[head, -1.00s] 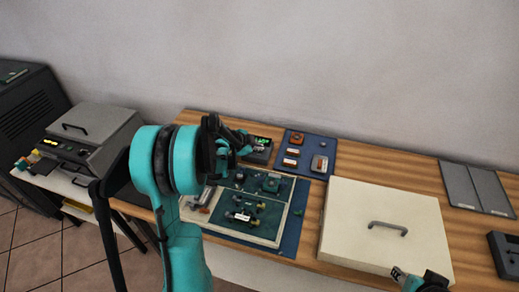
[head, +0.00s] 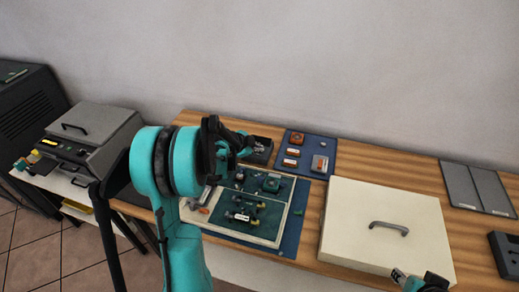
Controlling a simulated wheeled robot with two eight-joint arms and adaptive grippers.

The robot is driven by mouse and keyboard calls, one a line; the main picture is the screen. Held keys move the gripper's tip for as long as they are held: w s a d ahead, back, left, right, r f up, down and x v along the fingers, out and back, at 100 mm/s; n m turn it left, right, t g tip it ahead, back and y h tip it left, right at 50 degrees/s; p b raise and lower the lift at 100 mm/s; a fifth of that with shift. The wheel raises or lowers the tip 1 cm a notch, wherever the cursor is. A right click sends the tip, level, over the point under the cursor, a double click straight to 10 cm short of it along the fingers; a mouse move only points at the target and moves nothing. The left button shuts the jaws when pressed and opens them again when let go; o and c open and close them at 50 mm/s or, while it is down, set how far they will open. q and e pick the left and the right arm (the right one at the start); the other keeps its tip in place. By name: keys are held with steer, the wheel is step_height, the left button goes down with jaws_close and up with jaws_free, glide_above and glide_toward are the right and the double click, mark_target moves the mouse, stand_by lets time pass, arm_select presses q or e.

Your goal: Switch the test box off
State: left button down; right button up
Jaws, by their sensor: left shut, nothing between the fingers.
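A small dark box (head: 264,157), which looks like the test box, stands at the back of the wooden table. Its top shows no green light. My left gripper (head: 247,146) is shut and empty at the box's left side, close to its top. Gripper and arm hide part of the box, and I cannot tell whether they touch. The switch itself is not clear to see. My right gripper (head: 400,277) shows only in part at the bottom edge, over the front of a cream case; its jaws are unclear.
A board with green parts (head: 262,230) lies in front of the box. A blue mat (head: 320,144) with several small parts is to its right. The cream case (head: 345,225) with a grey handle fills the table's middle right. A grey machine (head: 100,125) stands at left.

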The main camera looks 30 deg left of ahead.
arm_select(q)
steer(key=shift+r, duration=0.3)
step_height(320, 180, up, 6)
steer(key=p, duration=0.5)
steer(key=shift+r, duration=0.1)
stand_by(0.4)
